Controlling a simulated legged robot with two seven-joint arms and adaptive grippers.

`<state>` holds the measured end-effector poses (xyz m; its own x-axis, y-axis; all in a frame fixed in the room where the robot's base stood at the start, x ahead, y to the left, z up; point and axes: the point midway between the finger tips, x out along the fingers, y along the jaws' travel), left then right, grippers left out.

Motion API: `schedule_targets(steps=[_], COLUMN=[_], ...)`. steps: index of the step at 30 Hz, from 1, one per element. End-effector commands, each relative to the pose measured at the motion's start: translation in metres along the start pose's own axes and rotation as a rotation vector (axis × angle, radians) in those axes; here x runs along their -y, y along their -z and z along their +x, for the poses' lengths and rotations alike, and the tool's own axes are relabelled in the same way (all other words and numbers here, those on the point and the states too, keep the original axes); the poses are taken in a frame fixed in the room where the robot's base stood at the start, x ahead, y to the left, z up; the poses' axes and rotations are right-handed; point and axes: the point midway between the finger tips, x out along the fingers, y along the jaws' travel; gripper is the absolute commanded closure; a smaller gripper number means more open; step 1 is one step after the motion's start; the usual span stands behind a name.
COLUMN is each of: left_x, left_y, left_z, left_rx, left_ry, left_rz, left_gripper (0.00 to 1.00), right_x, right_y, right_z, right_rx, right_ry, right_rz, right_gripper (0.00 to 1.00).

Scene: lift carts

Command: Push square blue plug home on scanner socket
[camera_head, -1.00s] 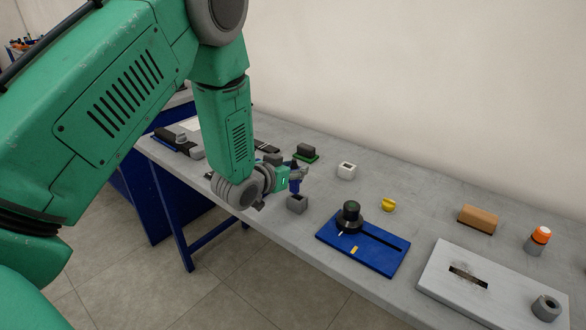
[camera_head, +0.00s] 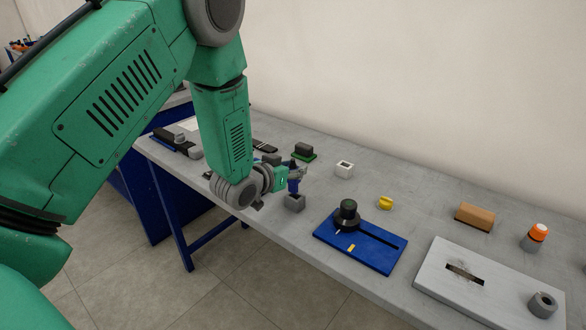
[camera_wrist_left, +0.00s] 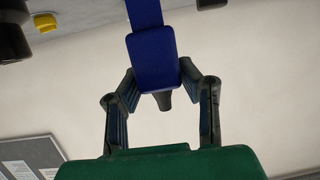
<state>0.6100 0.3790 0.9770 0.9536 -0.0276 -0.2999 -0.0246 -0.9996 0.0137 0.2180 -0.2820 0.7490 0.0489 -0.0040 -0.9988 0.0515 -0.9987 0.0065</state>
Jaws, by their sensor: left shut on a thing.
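The blue plug (camera_head: 293,187) is held upright in my left gripper (camera_head: 297,177), which is shut on it. In the left wrist view the plug (camera_wrist_left: 152,58) sits between the two fingers of the gripper (camera_wrist_left: 163,88), with a narrower blue part extending beyond it. A small grey block socket (camera_head: 295,203) is directly under the plug in the head view. The plug's lower end meets the socket's top in the picture; how deep it sits is too small to tell. A white socket (camera_head: 344,170) with a square opening stands apart to the right. My right gripper is not in view.
On the grey table (camera_head: 390,225) are a blue slide fixture (camera_head: 375,252) with a black knob, a yellow knob (camera_head: 385,203), a brown block (camera_head: 474,217) and a pale slotted plate (camera_head: 495,290). A green-based dark block (camera_head: 303,151) stands behind the gripper.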

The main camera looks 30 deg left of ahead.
Motion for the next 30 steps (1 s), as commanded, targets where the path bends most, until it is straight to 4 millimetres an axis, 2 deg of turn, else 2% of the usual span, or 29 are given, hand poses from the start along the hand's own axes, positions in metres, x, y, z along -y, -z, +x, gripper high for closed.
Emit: schedule_targets(steps=[16,30], left_x=[0.001,-0.01], left_y=[0.002,0.002], left_z=[-0.001,0.0], left_rx=[-0.001,-0.002], left_ry=[0.0,0.002], left_rz=[-0.001,0.008], left_gripper=[1.0,1.0], right_x=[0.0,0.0], right_y=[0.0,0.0], right_z=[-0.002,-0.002], right_rx=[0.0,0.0], right_ry=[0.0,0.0], right_rz=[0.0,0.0], right_gripper=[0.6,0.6])
